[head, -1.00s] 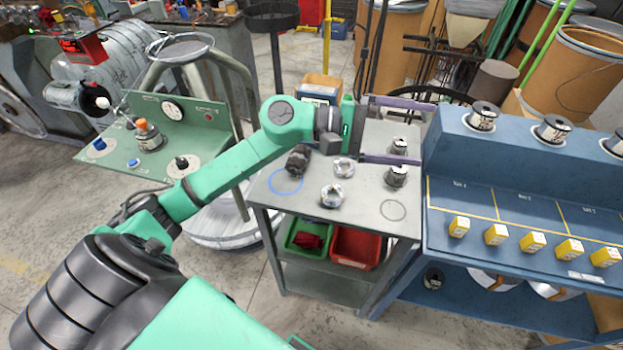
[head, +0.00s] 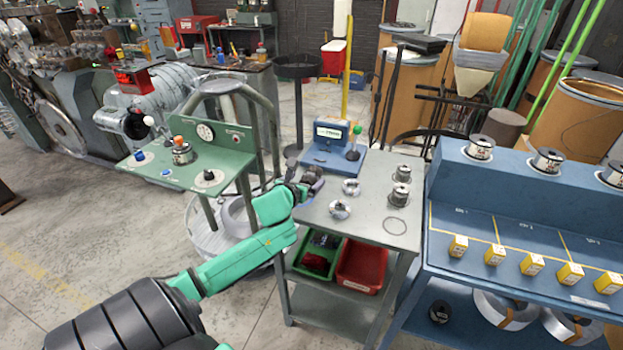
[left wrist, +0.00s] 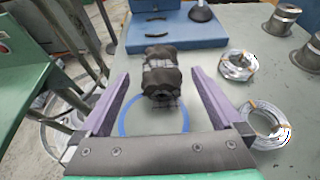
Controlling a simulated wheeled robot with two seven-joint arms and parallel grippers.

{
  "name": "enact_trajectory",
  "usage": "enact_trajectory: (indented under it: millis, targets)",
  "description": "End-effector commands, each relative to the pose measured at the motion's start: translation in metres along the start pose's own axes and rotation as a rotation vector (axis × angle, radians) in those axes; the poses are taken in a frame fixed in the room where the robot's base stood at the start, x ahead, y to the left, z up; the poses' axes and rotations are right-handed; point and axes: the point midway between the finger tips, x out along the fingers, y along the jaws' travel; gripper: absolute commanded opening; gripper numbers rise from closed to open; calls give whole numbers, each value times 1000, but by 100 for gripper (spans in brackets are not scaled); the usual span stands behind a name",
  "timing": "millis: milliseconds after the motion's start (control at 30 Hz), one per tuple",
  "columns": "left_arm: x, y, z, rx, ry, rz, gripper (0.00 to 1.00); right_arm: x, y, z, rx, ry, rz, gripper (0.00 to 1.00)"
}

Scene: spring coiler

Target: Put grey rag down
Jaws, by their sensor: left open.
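The grey rag (left wrist: 161,72), a dark rolled bundle with a lighter grey band, lies on the grey cart top (left wrist: 225,35) at the far edge of a blue ring mark (left wrist: 128,122). In the head view the rag is hard to tell from my gripper. My left gripper (left wrist: 158,76) is open, its purple fingers on either side of the rag with a visible gap at each side. In the head view my left gripper (head: 306,184) is at the left edge of the cart. My right gripper is not in view.
Wire coils (head: 340,209) and metal spools (head: 401,194) stand on the cart right of my gripper. A blue device (head: 330,150) stands at its back. Green (head: 301,268) and red (head: 362,266) bins sit below. A green control panel (head: 205,160) is at left.

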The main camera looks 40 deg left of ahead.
Motion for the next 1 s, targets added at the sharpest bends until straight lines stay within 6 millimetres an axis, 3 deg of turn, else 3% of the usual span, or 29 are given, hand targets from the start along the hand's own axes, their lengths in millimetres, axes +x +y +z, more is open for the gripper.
enact_trajectory:
  millis: [333,567,600,800,867,1000]
  targets:
    - [51,-2,-2,-2,-2,0,100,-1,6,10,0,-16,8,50]
    - [56,-2,-2,3,-1,-1,100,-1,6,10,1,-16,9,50]
    - [56,-1,-2,3,-1,-1,96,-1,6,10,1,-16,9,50]
    - [56,-1,-2,3,-1,-1,20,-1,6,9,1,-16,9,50]
    - [56,-1,-2,3,-1,-1,3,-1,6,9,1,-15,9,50]
    - [56,-1,-2,3,-1,-1,3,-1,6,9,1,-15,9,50]
